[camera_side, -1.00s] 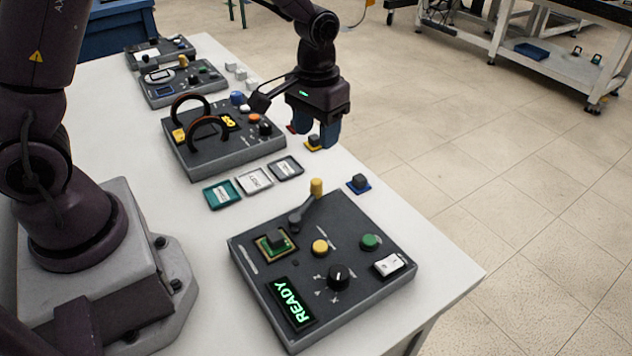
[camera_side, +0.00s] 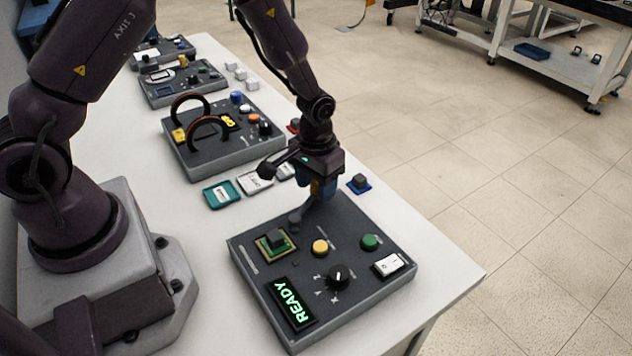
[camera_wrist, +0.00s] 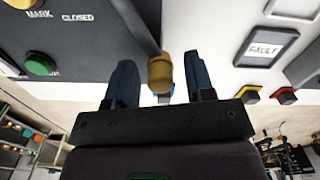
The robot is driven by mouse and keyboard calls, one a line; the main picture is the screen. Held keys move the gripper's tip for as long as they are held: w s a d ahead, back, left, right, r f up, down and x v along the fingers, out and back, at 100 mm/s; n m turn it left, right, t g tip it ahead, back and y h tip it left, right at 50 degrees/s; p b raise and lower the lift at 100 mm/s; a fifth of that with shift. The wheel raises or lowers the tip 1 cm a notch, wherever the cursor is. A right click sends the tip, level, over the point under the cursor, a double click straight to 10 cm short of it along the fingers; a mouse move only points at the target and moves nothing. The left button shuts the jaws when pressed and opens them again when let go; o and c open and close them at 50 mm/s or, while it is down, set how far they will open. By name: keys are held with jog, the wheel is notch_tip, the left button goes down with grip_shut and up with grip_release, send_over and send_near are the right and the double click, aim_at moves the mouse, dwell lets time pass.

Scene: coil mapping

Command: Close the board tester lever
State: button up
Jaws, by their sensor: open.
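The board tester (camera_side: 310,290) is a dark grey box at the near end of the table, its green screen (camera_side: 293,304) reading READY. A small board (camera_side: 275,243) with a dark block sits in its square socket. The lever (camera_side: 298,217) rises from the tester's far edge toward my gripper. Its yellow knob (camera_wrist: 160,74) shows between my fingers in the wrist view. My gripper (camera_side: 322,192) is open, with one blue finger on each side of the knob and small gaps visible in the wrist view. The knob is mostly hidden behind the fingers in the side view.
The tester also carries a yellow button (camera_side: 320,247), a green button (camera_side: 370,242), a black dial (camera_side: 339,277) and a white switch (camera_side: 389,265). A blue-based block (camera_side: 359,183) lies close to my gripper. Labelled trays (camera_side: 221,194) and a box with arched coils (camera_side: 215,140) stand behind.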

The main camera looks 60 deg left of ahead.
aim_at(337, 223)
grip_shut()
jog(key=d+m, duration=0.1)
jog(key=m, duration=0.1)
jog(key=shift+w+d+m, duration=0.3)
jog(key=shift+d+m, duration=0.05)
jog(key=shift+m, duration=0.05)
jog(key=d+m, duration=0.1)
jog(key=m, duration=0.1)
jog(key=shift+w+d+m, duration=0.1)
jog(key=shift+d+m, duration=0.3)
jog(key=d+m, duration=0.2)
jog(key=m, duration=0.1)
jog(key=shift+d, duration=0.1)
jog(key=shift+s+d+m, duration=0.25)
jog(key=shift+d+m, duration=0.15)
jog(key=shift+m, duration=0.35)
jog(key=shift+s+d+m, duration=0.25)
jog(key=shift+d+m, duration=0.15)
jog(key=shift+m, duration=0.35)
